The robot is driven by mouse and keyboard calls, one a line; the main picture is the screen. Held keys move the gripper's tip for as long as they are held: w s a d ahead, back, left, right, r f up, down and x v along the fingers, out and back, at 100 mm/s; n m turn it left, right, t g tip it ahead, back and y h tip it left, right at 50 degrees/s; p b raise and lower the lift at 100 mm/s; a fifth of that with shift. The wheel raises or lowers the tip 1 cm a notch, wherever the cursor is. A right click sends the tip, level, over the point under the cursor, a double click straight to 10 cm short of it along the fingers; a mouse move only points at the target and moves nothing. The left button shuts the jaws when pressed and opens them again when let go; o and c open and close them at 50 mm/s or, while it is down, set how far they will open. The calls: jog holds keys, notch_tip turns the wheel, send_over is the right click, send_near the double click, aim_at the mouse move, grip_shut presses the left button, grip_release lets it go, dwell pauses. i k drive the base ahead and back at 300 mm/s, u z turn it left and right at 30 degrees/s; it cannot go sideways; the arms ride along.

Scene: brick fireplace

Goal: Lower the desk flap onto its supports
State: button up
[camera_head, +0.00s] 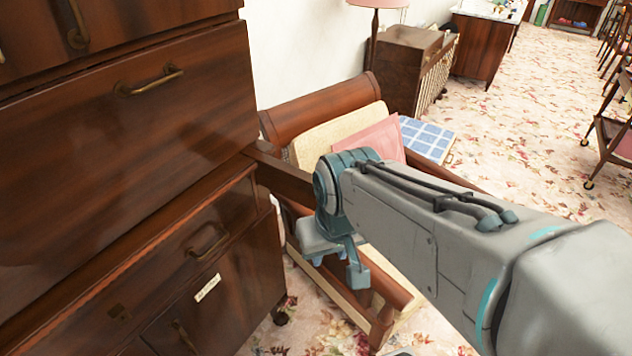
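The desk flap (130,150) is a broad dark wooden panel on the desk at the left. It stands upright, leaning slightly, with a curved brass handle (148,82) near its top edge. A wooden bar (284,182), apparently one of the supports, sticks out from the desk at the flap's lower right corner. Any other support is out of view.
Drawers with brass handles (208,240) lie below the flap, one with a paper label (207,288). A wooden armchair (320,105) with cream and pink cushions stands close behind my arm. Floral carpet (530,120) is open at the right; a wheeled cart (612,135) stands at the edge.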

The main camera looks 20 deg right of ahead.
aim_at(86, 156)
jog(key=u, duration=0.3)
jog(key=k, duration=0.7)
jog(key=z, duration=0.55)
jog(key=i, duration=0.45)
jog(key=u, duration=1.9)
